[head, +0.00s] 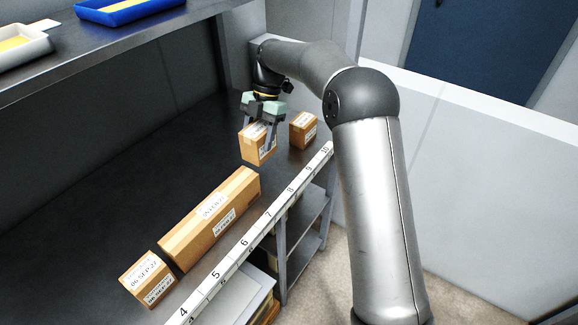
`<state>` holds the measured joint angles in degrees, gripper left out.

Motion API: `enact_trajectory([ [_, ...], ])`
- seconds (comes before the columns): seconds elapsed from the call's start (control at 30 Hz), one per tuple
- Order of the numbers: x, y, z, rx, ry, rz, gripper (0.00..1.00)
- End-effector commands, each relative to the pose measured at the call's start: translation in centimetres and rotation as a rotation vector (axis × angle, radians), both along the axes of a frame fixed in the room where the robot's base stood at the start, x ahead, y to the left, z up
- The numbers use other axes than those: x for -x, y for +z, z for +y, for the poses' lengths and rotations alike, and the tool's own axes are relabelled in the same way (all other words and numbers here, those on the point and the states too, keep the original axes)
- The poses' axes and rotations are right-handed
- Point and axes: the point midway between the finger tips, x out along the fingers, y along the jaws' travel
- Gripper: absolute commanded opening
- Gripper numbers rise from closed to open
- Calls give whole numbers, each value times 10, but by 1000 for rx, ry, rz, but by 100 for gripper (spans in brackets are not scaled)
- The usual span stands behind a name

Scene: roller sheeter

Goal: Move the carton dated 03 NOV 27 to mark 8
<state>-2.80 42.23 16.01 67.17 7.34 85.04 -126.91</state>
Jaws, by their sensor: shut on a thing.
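My gripper (261,132) points down and is shut on a small brown carton (249,151) near the far end of the dark shelf. White labels show on this carton, but its date is too small to read. I cannot tell whether it touches the shelf or hangs just above it. The white numbered strip (257,228) runs along the shelf's front edge, with marks 4 to 10 visible. Mark 8 (291,190) is on the strip, to the lower right of the held carton. No label reading 03 NOV 27 is legible.
A long carton (193,238), its date unclear, lies behind marks 5 to 7. A carton labelled 06 SEP 27 (136,273) stands at its near end. Another small carton (303,131) stands right of the held one, near mark 10. An upper shelf (140,45) holds trays.

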Motion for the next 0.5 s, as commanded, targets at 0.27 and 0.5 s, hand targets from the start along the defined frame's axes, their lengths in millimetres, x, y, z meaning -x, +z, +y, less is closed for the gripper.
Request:
enact_trajectory([
  [0.27,-5,-35,-3,-1,17,7,28],
  [0.5,-6,-65,-3,-3,16,2,28],
])
